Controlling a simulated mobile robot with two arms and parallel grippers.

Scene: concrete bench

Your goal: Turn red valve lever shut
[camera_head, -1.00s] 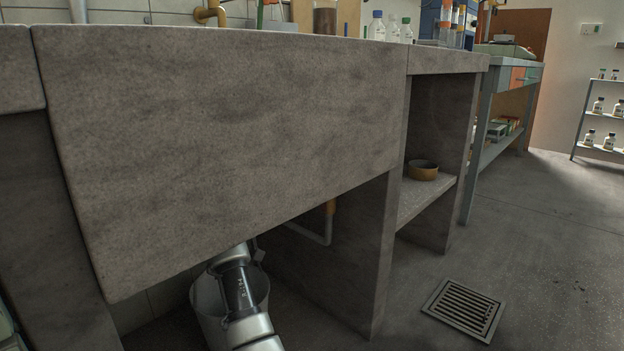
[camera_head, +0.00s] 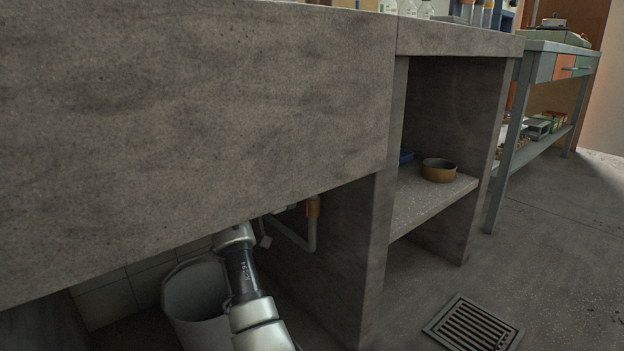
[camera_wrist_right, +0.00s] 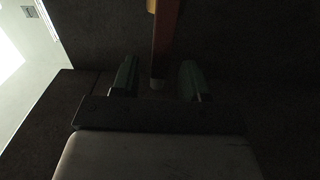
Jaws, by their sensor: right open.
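In the right wrist view, a dim red-brown bar that looks like the red valve lever (camera_wrist_right: 164,38) comes down from the top edge. Its pale-tipped end lies between the two green fingers of my right gripper (camera_wrist_right: 158,66). The gripper is open, with dark gaps on both sides of the bar, so it does not grip it. In the head view, my right arm reaches under the concrete bench, and the bench hides its gripper and the lever. My left gripper is not in view.
The concrete bench front (camera_head: 200,120) overhangs the arm closely. A pale bucket (camera_head: 195,300) stands left of the arm. A side panel (camera_head: 345,260) closes the right. A shelf beyond holds a brown bowl (camera_head: 438,171). A floor drain (camera_head: 472,327) lies at lower right.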

